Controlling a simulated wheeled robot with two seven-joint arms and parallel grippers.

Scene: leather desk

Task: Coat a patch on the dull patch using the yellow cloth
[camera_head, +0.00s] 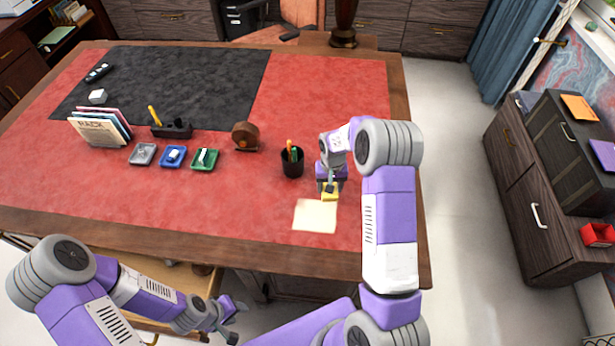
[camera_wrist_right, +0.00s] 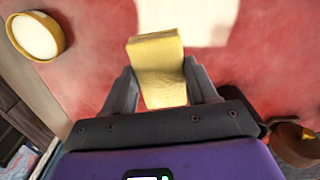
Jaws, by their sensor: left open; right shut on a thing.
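The dull patch (camera_head: 315,216) is a pale cream square on the red leather near the desk's front edge. It also shows at the top of the right wrist view (camera_wrist_right: 190,20). My right gripper (camera_head: 330,187) is shut on the folded yellow cloth (camera_head: 330,196), just behind the patch's far right corner. In the right wrist view the cloth (camera_wrist_right: 158,70) sticks out between both fingers. I cannot tell whether it touches the leather. A round yellow tin with white contents (camera_wrist_right: 37,37) stands to the left in that view. My left gripper (camera_head: 232,320) is open and empty, low in front of the desk.
A black pen cup (camera_head: 292,164) stands left of my right gripper. A brown round object (camera_head: 245,137), coloured trays (camera_head: 173,157), a pen stand (camera_head: 172,130) and a file rack (camera_head: 100,128) are farther left. The leather left of the patch is clear.

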